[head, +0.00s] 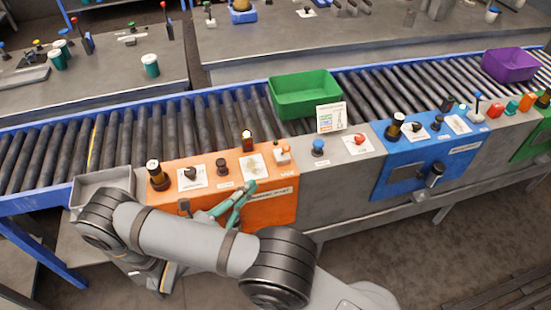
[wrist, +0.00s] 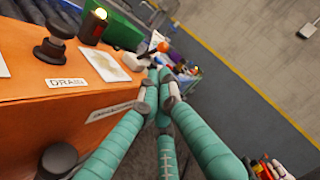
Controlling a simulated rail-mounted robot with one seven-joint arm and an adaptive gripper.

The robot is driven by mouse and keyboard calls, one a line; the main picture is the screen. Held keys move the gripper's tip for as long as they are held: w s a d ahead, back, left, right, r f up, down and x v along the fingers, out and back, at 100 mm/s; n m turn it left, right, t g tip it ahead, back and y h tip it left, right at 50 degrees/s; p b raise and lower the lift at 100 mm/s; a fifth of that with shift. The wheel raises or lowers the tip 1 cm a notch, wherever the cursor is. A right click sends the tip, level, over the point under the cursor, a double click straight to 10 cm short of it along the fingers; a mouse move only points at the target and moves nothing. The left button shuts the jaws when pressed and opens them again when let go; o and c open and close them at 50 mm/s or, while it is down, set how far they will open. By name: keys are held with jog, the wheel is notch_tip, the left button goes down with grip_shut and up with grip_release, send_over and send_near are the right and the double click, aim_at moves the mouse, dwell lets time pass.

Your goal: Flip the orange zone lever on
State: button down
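The orange zone is an orange control box (head: 215,207) in front of the roller conveyor. A small lever with an orange knob and pale base (head: 281,153) stands at its right end. In the wrist view, the lever's orange ball (wrist: 163,46) shows just beyond the fingertips. My gripper (head: 250,187) has slim teal fingers that come together at their tips, with nothing seen between them. It is in front of the box's front face, below and left of the lever in the head view. In the wrist view, the fingertips (wrist: 165,76) appear apart from the lever. I cannot tell its on or off position.
The box top also carries a lit beacon (wrist: 97,22), a black knob (wrist: 54,40) and a card (wrist: 110,65). Another black knob (wrist: 58,160) juts from the front face. A grey panel with a blue button (head: 318,147) adjoins on the right. A green bin (head: 305,98) sits on the conveyor behind.

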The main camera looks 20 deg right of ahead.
aim_at(284, 151)
jog(key=p+x, duration=0.2)
jog(key=x, duration=0.9)
jog(key=shift+w+p, duration=0.15)
jog(key=shift+p, duration=0.15)
jog(key=shift+w+r+p, duration=0.1)
jog(key=shift+r+p, duration=0.15)
jog(key=shift+p, duration=0.15)
jog(key=shift+n+y, duration=0.3)
